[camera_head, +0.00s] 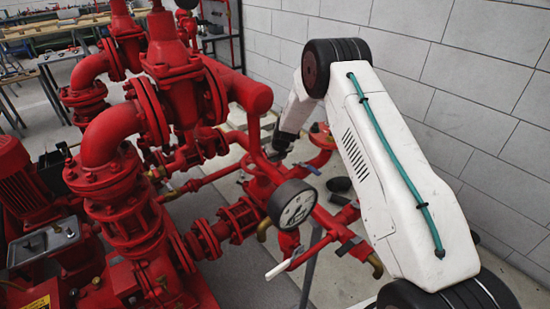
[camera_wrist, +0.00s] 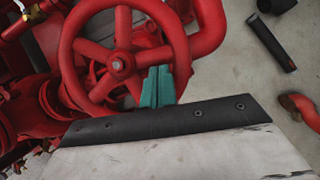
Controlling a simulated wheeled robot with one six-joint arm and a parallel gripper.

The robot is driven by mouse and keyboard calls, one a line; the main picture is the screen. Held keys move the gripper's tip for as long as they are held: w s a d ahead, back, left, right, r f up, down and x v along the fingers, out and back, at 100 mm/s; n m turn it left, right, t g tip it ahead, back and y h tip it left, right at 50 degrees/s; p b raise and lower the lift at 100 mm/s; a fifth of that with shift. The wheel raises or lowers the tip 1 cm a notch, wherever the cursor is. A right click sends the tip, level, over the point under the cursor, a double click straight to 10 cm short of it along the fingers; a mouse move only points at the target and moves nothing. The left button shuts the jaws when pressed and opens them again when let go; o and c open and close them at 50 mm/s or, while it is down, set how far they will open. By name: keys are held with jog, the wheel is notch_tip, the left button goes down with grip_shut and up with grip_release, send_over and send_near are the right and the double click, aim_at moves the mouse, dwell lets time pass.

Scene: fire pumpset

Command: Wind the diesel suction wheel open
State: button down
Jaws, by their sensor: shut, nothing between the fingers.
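A red spoked handwheel (camera_wrist: 68,58) fills the upper left of the wrist view, with a small metal nut at its hub. My gripper (camera_wrist: 160,70) shows there as two teal fingers side by side, shut with nothing between them. The fingertips overlap the lower right part of the wheel, near the rim and right of the hub. I cannot tell whether they touch the rim or a spoke. In the camera_head view my white arm reaches down behind the red pipework, and the fingers are not clearly visible there. I cannot single out this wheel in that view.
Red pumps and pipes (camera_head: 110,135) crowd the left and middle of the camera_head view. A round gauge (camera_head: 293,205) and a white-handled lever (camera_head: 290,262) stand in front. A grey block wall (camera_head: 480,100) is close on the right. Bare floor (camera_wrist: 235,75) lies right of the wheel.

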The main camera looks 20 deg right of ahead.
jog(key=shift+w+d+n, duration=0.1)
jog(key=shift+w+n, duration=0.2)
jog(key=shift+n, duration=0.3)
dwell(0.4)
